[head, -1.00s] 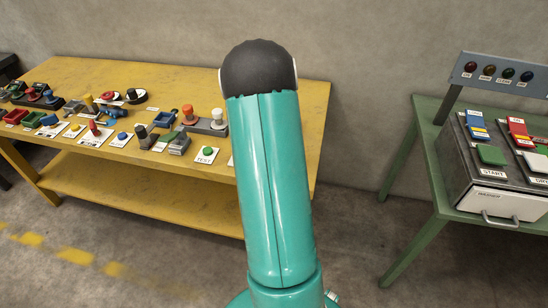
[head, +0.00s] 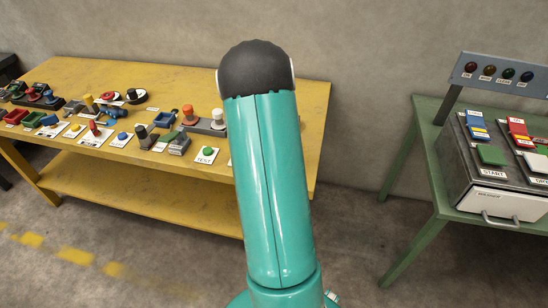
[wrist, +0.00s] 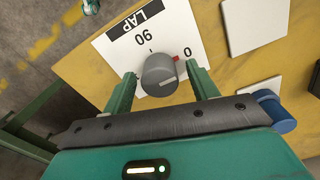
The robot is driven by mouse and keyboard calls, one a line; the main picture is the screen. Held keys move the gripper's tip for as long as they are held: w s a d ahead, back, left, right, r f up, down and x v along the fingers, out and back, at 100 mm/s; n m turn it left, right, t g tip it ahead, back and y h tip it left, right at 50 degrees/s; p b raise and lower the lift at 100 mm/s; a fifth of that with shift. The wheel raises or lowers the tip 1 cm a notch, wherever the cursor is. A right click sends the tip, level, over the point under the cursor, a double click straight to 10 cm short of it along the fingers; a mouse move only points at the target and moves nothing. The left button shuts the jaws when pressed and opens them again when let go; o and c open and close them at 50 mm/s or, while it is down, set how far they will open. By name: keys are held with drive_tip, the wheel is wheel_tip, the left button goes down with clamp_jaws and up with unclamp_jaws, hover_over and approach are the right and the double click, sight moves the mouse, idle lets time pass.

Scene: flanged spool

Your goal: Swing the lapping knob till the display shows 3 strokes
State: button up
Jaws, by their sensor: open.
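In the wrist view the grey lapping knob (wrist: 159,76) stands on a white plate (wrist: 188,32) marked LAP, 90 and 0. A pale line crosses its top, and a small red mark shows at its edge on the 0 side. My gripper (wrist: 161,76) is open, with one green finger on each side of the knob. Whether either finger touches it, I cannot tell. In the head view my arm blocks the gripper, and I cannot make out the lapping knob. I see no readable stroke display in either view.
A blue cylinder (wrist: 274,110) lies close to the right finger. Several knobs and buttons, including a green TEST button (head: 207,152), crowd the table's left. A green table (head: 428,122) holds a control box.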

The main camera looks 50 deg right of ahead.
wheel_tip(320, 180, up, 14)
idle(0.6)
drive_tip(key=shift+f, duration=0.1)
idle(0.4)
